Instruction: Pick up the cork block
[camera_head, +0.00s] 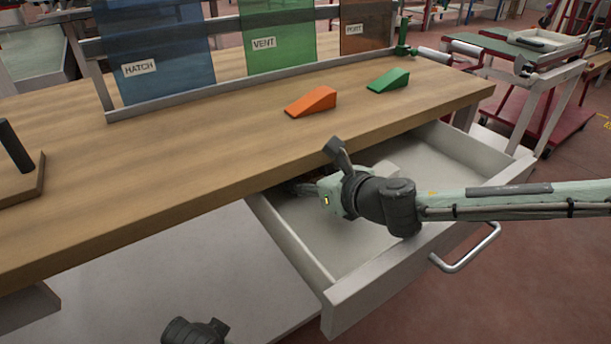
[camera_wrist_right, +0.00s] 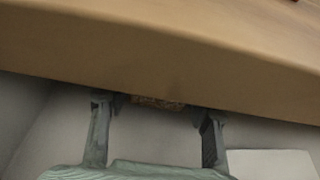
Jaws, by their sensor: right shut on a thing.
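The cork block (camera_wrist_right: 160,102) is a small speckled brown piece between the fingertips of my right gripper (camera_wrist_right: 158,104) in the right wrist view. The gripper is shut on it, with the fingers held apart by its width. The table edge hides part of the block. In the head view my right gripper (camera_head: 306,188) reaches into the open drawer (camera_head: 290,240), close under the tabletop's front edge. The block is mostly hidden there, with only a dark brown trace near the fingertips.
The wooden tabletop (camera_head: 200,165) overhangs the drawer's back, just above my right gripper. A pale flat item (camera_wrist_right: 270,163) lies in the drawer beside it. An orange wedge (camera_head: 311,101) and a green wedge (camera_head: 389,80) rest on the table before the coloured panels (camera_head: 277,35).

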